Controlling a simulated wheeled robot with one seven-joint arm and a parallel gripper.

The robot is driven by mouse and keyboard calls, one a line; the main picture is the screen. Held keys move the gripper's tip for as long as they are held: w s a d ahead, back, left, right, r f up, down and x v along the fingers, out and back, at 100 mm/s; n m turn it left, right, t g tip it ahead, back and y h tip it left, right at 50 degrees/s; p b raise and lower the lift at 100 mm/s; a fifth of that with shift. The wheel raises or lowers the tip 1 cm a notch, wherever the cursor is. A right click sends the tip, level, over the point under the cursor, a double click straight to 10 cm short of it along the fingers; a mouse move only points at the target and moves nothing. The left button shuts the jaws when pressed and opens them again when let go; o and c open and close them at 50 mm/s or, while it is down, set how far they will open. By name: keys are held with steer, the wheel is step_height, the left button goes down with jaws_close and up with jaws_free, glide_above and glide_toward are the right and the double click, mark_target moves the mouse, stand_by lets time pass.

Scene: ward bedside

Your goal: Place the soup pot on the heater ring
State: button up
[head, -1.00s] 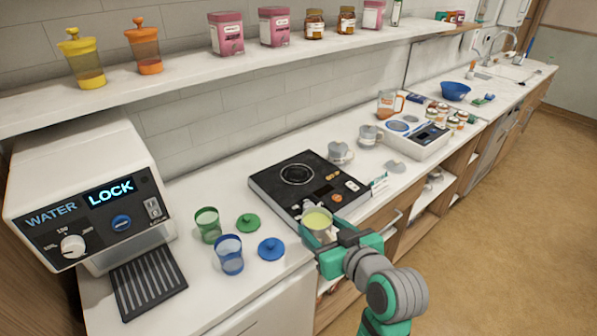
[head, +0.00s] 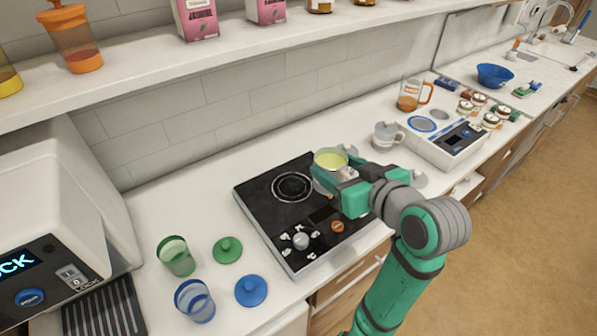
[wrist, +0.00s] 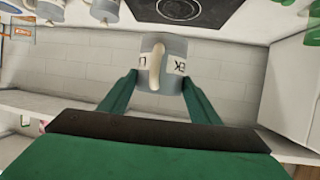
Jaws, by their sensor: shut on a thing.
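The soup pot (head: 331,159), a small grey vessel with pale yellow-green soup in it, looks upright in my gripper (head: 338,180). In the wrist view the pot (wrist: 174,56) shows its pale handle and dark lettering, with the fingers of my gripper (wrist: 159,82) closed at its two sides. The heater ring (head: 292,187) is a ringed circle on the black hob (head: 265,206) and is bare. The pot is held to the right of the ring, over or near the hob's right edge; its height is hard to tell. The ring also shows in the wrist view (wrist: 180,8).
Knobs (head: 301,240) stand at the hob's front. A grey mug (head: 387,135) and a white two-disc appliance (head: 447,142) stand to the right. Green (head: 176,256) and blue (head: 194,301) cups and their lids are at left. A shelf (head: 150,70) overhangs the back.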

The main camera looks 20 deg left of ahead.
steer(key=shift+w+a+f, duration=1.35)
steer(key=shift+a+f, duration=0.65)
steer(key=shift+f, duration=0.15)
steer(key=shift+w+a+f, duration=1.35)
steer(key=shift+a+f, duration=0.65)
steer(key=shift+f, duration=0.15)
steer(key=shift+w+a+f, duration=1.35)
steer(key=shift+a+f, duration=0.65)
steer(key=shift+f, duration=0.15)
steer(key=shift+f, duration=0.1)
steer(key=o, duration=1.3)
